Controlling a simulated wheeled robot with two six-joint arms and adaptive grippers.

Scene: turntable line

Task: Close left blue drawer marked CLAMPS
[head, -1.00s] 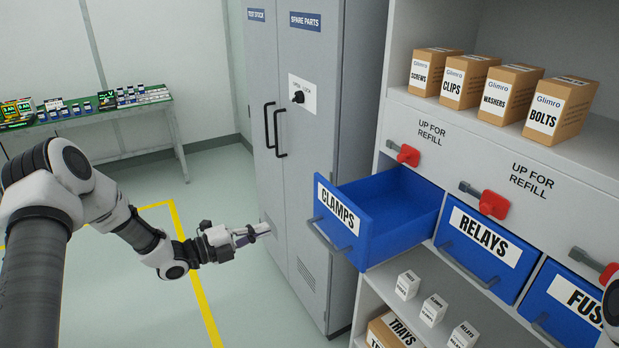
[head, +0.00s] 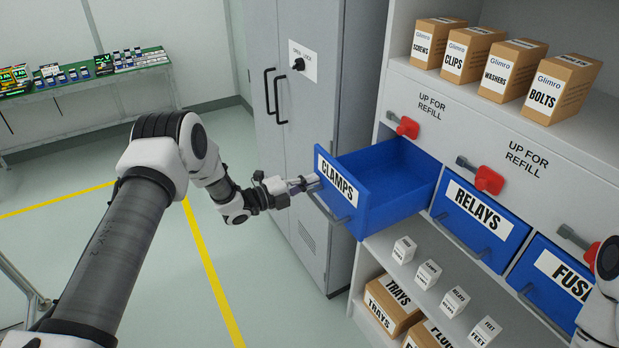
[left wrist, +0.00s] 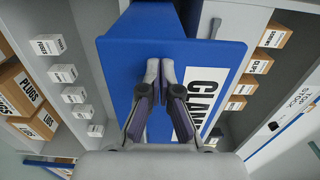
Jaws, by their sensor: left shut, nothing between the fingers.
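The blue CLAMPS drawer (head: 374,207) stands pulled out of the grey cabinet at the left end of its drawer row. It looks empty inside. Its white label (head: 337,181) faces my left arm, and a grey bar handle (head: 328,208) runs below the label. My left gripper (head: 312,181) is shut and empty, with its fingertips at the drawer front near the label's left edge. In the left wrist view the shut fingertips (left wrist: 160,70) lie against or just before the blue front (left wrist: 120,52); contact is hard to tell. Part of my right arm shows at the right edge, its gripper out of frame.
The RELAYS drawer (head: 478,226) and FUSES drawer (head: 548,283) to the right are shut. Red levers (head: 407,127) sit above the drawers. Boxes (head: 434,43) stand on the upper shelf, small cartons (head: 403,250) below. A grey locker (head: 305,120) stands behind left.

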